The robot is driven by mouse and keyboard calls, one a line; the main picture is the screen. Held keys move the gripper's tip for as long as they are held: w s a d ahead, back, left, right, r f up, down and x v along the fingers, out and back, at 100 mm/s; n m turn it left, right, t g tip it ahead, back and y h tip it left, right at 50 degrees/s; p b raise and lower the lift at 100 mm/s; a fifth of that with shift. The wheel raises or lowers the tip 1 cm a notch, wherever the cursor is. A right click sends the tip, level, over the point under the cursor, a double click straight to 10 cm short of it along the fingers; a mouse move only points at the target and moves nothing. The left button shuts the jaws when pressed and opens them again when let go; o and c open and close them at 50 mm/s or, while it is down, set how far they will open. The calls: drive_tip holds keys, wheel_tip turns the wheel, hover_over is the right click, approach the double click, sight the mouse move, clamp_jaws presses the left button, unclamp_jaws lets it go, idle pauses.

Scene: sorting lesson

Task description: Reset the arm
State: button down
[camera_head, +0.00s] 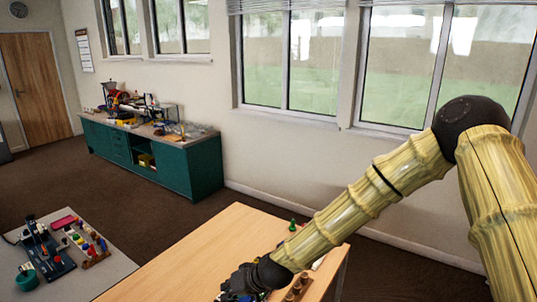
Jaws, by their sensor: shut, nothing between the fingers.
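My arm (370,200), with a bamboo-like yellow surface and a dark elbow joint, reaches down from the right side of the view to the wooden table. My gripper (238,285) is the dark part at its end, low in the view over the table. It is shut and holds nothing. Its fingertips are small and hard to make out, and the arm hides part of the table behind it.
The wooden table (200,250) has a green piece (292,225) at its far side and brown cylindrical pieces (296,288) by my gripper. The table's left part is clear. A grey table (100,282) with small objects stands left. A green cabinet (190,168) lines the wall.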

drive_tip(key=s+d+f+m+g+h, duration=0.1)
drive_tip(key=s+d+f, duration=0.3)
drive_tip(key=f, duration=0.2)
drive_tip(key=s+d+f+h, duration=0.1)
drive_tip(key=s+d+f, duration=0.35)
drive_tip(key=f, duration=0.25)
drive_tip(key=s+d+f+m+g+h, duration=0.1)
drive_tip(key=s+d+f+g+h, duration=0.15)
drive_tip(key=s+d+f, duration=0.75)
drive_tip(key=s+d+f+m+g+h, duration=0.1)
drive_tip(key=s+d+f+h, duration=0.15)
drive_tip(key=s+d, duration=1.45)
wheel_tip(320, 180, down, 10)
drive_tip(key=a+b, duration=0.1)
drive_tip(key=b, duration=0.9)
drive_tip(key=shift+s+a+h, duration=0.15)
drive_tip(key=shift+s+h, duration=0.15)
drive_tip(key=shift+s, duration=0.15)
